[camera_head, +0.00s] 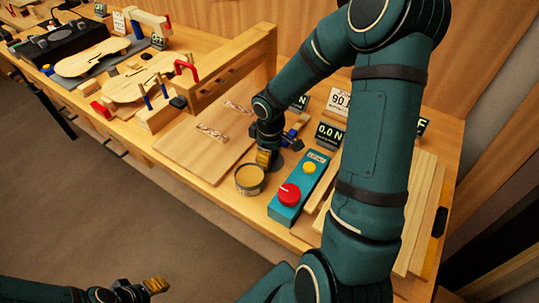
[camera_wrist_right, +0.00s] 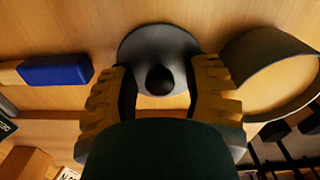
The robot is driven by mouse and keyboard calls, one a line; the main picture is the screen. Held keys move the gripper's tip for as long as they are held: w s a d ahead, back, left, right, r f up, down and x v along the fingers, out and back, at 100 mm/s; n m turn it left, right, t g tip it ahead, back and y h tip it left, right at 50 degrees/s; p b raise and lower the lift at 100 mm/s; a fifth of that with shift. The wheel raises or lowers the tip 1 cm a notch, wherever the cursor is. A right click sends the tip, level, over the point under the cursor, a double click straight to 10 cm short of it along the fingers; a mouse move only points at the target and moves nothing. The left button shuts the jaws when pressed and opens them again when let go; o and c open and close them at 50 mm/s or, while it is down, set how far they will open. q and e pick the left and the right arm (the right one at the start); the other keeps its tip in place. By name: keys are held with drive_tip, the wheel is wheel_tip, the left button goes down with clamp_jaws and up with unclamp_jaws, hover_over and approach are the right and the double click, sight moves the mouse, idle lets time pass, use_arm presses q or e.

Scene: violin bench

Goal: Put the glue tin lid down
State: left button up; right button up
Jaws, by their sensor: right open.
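The glue tin lid (camera_wrist_right: 160,42) is a grey disc with a dark round knob. It appears to lie flat on the bench, knob toward the wrist camera, beside the tin; in the head view its edge (camera_head: 277,163) shows partly behind my gripper. My right gripper (camera_wrist_right: 160,88) is open, its yellow fingers on either side of the knob with visible gaps. It points down in the head view (camera_head: 266,157). The glue tin (camera_head: 249,180) stands uncovered with amber content; its rim shows at right in the wrist view (camera_wrist_right: 272,72). My left gripper (camera_head: 155,286) is low at left, away from the bench.
A teal box with a red knob (camera_head: 289,194) and yellow button stands right of the tin. A wooden board (camera_head: 205,140) lies to the left. A blue-ended tool (camera_wrist_right: 55,70) is near the lid. Small display signs (camera_head: 329,135) stand behind. Violin parts (camera_head: 92,58) fill the far left.

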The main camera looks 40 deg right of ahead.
wheel_tip(320, 180, up, 11)
drive_tip(key=p, duration=0.3)
drive_tip(key=shift+f, duration=0.1)
use_arm(q)
drive_tip(key=shift+r, duration=1.7)
use_arm(e)
drive_tip(key=shift+r, duration=0.75)
use_arm(q)
drive_tip(key=shift+s, duration=0.15)
use_arm(e)
drive_tip(key=shift+s+f, duration=0.1)
drive_tip(key=shift+s, duration=0.05)
